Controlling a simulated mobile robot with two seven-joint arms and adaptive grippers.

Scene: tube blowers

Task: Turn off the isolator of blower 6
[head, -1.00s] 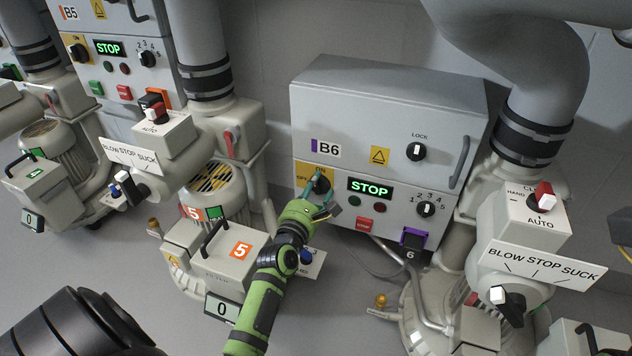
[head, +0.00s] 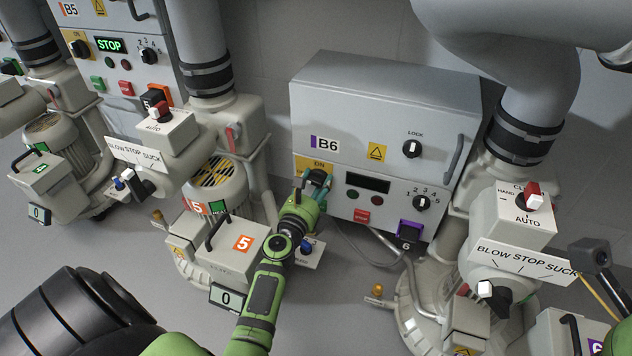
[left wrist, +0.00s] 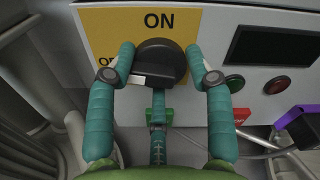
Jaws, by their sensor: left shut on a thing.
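The grey control box of blower 6 (head: 380,110), labelled B6, stands against the wall in the head view. Its isolator is a black rotary knob (left wrist: 162,62) on a yellow plate (left wrist: 105,22) marked ON at the top and, partly hidden, OFF at the left. The knob's white mark lies at its left end, by the OFF side. My left gripper (head: 316,182) is shut on the knob, with one teal finger on each side in the left wrist view. The box's display (head: 367,183) is dark.
Blower 6's grey pipe and its BLOW STOP SUCK selector (head: 525,262) stand right of the box. Blower 5's machine (head: 243,243) is close beside my left forearm. A purple-framed plug (head: 410,230) sits low on the box, with cables below.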

